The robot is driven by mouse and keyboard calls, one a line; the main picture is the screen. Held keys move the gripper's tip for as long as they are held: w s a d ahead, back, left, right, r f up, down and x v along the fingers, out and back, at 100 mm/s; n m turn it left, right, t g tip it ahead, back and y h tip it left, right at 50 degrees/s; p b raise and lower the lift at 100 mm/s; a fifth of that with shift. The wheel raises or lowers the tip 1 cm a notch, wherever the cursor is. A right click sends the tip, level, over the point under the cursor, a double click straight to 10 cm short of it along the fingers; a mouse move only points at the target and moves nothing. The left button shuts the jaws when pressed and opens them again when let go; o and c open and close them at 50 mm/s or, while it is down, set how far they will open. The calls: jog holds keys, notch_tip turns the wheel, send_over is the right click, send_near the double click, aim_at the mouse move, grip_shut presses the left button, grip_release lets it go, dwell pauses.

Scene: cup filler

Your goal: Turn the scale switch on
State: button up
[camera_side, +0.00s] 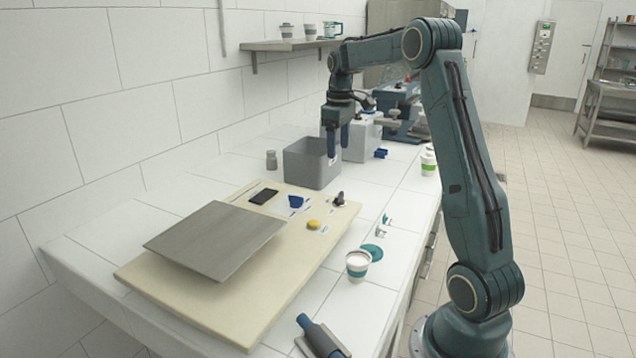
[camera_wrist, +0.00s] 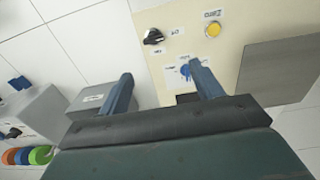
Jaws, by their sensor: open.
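The scale is a beige board (camera_side: 215,310) with a flat grey plate (camera_side: 215,238), also at the right of the wrist view (camera_wrist: 275,70). A black switch knob (camera_side: 339,199) stands at the board's far right corner. In the wrist view the knob (camera_wrist: 153,37) has small labels beside it, apparently on and off. A yellow button (camera_side: 313,224) and a blue knob (camera_side: 296,201) are nearby. My gripper (camera_side: 338,152) is open and empty, pointing down near the grey bin, beyond and above the black knob. In the wrist view its fingers (camera_wrist: 160,76) are apart, touching no knob.
A grey open bin (camera_side: 310,165) stands just behind the board. A white machine (camera_side: 360,140) is further back. A cup (camera_side: 357,265) and a teal lid (camera_side: 372,252) are at the front right. A dark-blue handled tool (camera_side: 318,338) lies at the near edge.

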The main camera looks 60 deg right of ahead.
aim_at(339, 194)
jog(key=shift+d+f, duration=0.5)
jog(key=shift+d, duration=0.35)
notch_tip(339, 194, down, 14)
jog(key=shift+r, duration=0.1)
jog(key=shift+c, duration=0.3)
jog(key=c, duration=0.9)
